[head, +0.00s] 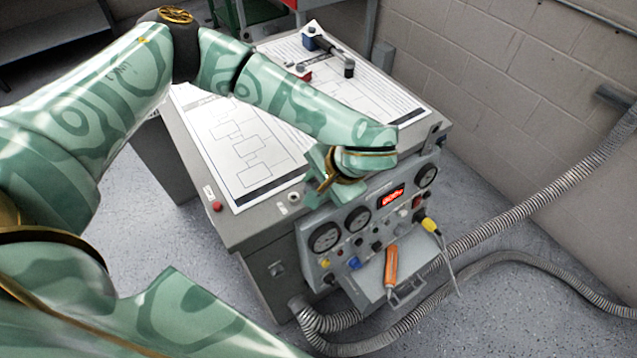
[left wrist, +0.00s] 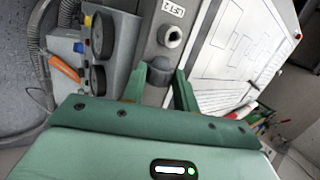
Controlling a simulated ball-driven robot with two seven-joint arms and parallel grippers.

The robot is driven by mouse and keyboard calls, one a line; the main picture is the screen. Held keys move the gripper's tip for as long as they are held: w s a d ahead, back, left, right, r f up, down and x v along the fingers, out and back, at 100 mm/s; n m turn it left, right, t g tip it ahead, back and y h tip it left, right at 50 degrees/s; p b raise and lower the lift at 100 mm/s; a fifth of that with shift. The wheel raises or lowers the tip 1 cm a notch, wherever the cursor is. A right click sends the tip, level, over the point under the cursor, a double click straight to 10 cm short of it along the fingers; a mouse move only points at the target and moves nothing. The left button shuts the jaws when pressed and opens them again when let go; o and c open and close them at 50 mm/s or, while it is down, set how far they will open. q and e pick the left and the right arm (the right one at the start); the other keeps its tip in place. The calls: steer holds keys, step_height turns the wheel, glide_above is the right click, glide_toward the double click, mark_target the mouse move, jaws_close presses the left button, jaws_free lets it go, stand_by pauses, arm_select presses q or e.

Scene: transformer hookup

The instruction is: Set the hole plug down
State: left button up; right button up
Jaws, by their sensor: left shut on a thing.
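The hole plug (left wrist: 160,70) is a small dark grey cap between the two fingertips of my left gripper (left wrist: 158,82) in the left wrist view. My left gripper is shut on it, near the edge of the grey bench top (left wrist: 150,35). I cannot tell whether the plug touches the bench. In the head view my left gripper (head: 322,190) is above the bench's front edge, behind the gauge panel, and the plug is not clear there. A pale round fitting with a dark hole (left wrist: 171,36) sits by a "LIFT" label just beyond the plug. My right gripper is not in view.
The gauge panel (head: 345,262) with dials, knobs and a red display is at the bench front. An orange-handled tool (head: 391,265) and a yellow plug (head: 430,225) are there. Diagram sheets (head: 240,150) cover the bench. A red button (head: 217,206) is at the left corner.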

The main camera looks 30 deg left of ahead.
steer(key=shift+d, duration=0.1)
arm_select(q)
steer(key=o, duration=1.1)
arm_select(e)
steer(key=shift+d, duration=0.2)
arm_select(q)
steer(key=p+v, duration=0.2)
steer(key=v, duration=1)
steer(key=shift+r+p, duration=0.15)
steer(key=shift+p, duration=0.2)
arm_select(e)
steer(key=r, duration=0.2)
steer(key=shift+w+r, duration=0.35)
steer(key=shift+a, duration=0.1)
